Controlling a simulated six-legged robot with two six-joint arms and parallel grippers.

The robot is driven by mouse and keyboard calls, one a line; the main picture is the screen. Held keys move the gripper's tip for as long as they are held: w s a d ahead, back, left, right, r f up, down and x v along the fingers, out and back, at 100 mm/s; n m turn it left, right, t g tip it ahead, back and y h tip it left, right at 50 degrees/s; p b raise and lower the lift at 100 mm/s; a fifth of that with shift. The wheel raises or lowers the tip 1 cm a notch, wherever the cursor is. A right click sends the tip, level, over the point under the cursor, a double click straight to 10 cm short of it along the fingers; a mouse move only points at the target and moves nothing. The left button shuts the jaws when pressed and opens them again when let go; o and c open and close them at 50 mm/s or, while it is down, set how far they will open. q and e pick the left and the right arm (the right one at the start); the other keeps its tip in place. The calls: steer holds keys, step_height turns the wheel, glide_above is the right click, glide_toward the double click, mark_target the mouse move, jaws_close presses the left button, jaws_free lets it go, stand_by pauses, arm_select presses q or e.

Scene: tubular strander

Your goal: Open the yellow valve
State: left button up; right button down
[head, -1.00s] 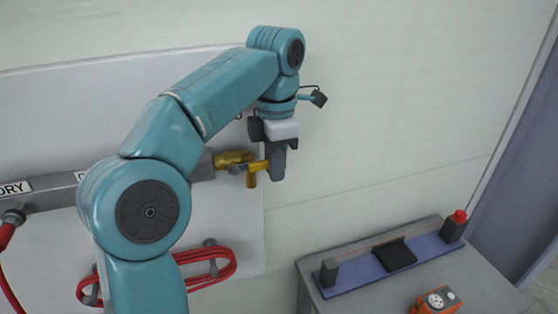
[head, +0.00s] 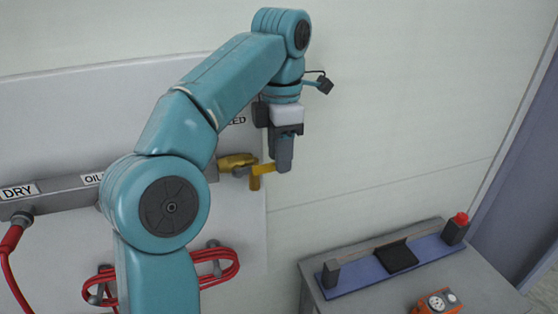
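The yellow valve (head: 237,162) sits at the right end of the grey pipe on the wall panel. Its yellow handle (head: 262,170) sticks out to the right, with a short yellow spout pointing down below the body. My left gripper (head: 284,163) points down at the outer end of the handle. Its fingers look close around or against the handle tip, but the view does not show whether they grip it. My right gripper is not in view.
The grey pipe (head: 60,198) carries labels, and red hoses (head: 215,268) hang below it. The wall right of the valve is clear.

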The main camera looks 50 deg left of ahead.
arm_select(q)
step_height(320, 180, up, 3)
steer(key=shift+w+r+p, duration=0.1)
steer(key=shift+r+p, duration=0.05)
steer(key=shift+p, duration=0.5)
steer(key=shift+r, duration=0.35)
steer(key=shift+f, duration=0.1)
